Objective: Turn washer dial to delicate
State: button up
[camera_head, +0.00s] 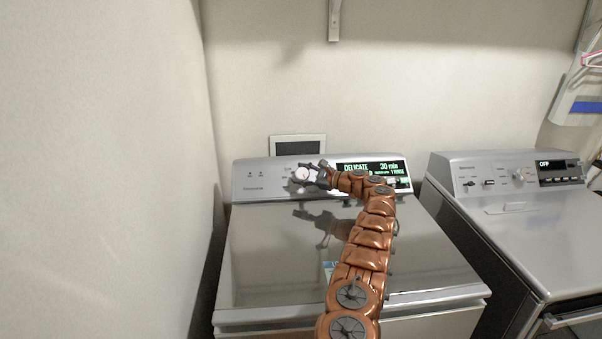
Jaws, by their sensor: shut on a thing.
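The top-load washer (262,270) stands in front of me with its lid closed. Its dial (302,174) is a round pale knob on the left-centre of the raised back panel. My gripper (309,174) reaches the dial from the right and is shut on it, with its fingers partly hiding the knob. The washer display (372,167) is lit and reads "DELICATE" and "30 min". My arm covers part of the display's lower edge.
A second machine (540,230) stands to the right, its display (556,171) reading "OFF". A wall borders the left side. A small framed plate (297,145) is on the wall behind the washer panel. A hanger and cloth (581,92) hang at the upper right.

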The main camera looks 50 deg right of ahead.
jog(key=shift+s+d, duration=0.1)
jog(key=shift+d, duration=0.05)
jog(key=o, duration=1)
jog(key=shift+o, duration=0.9)
jog(key=v, duration=1.2)
